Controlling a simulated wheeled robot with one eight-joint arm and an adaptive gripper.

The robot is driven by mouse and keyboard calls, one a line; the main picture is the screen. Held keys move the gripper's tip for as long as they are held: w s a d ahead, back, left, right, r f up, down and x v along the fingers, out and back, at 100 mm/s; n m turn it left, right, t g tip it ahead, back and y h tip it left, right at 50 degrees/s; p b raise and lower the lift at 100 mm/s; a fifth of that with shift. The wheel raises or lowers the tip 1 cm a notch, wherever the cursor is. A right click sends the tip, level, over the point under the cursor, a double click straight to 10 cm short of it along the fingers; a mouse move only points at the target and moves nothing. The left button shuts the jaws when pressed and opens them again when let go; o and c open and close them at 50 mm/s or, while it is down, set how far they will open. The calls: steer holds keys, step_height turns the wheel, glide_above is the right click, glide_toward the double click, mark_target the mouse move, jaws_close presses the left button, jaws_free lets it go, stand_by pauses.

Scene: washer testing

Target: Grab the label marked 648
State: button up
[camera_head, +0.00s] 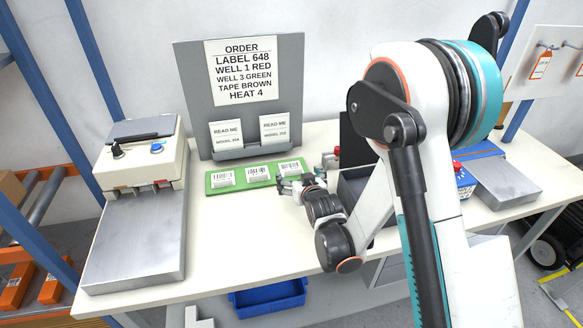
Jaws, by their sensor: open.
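A green tray (241,186) lies on the table in front of the grey order board. It carries three white labels with dark bar-like print: a left label (222,179), a middle label (258,173) and a right label (291,168). Their numbers are too small to read, so I cannot tell which one is marked 648. My gripper (282,184) is open, at the front right of the tray, just below the right label. I cannot tell whether it touches the tray. The fingers are small and partly overlap the tray's front edge.
The order board (291,86) stands behind the tray with an order sheet (241,73) reading "LABEL 648" and two READ ME cards. A white machine with a metal plate (136,242) stands left. The tabletop (225,240) before the tray is clear. My arm hides much of the right side.

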mark_target(294, 178)
steer(key=b+x, duration=0.2)
steer(key=x, duration=0.4)
steer(key=shift+w+d+f+b, duration=0.1)
steer(key=shift+w+f+b, duration=0.2)
steer(key=shift+b, duration=0.05)
steer(key=shift+w+f, duration=0.1)
steer(key=shift+w, duration=0.3)
steer(key=c, duration=0.9)
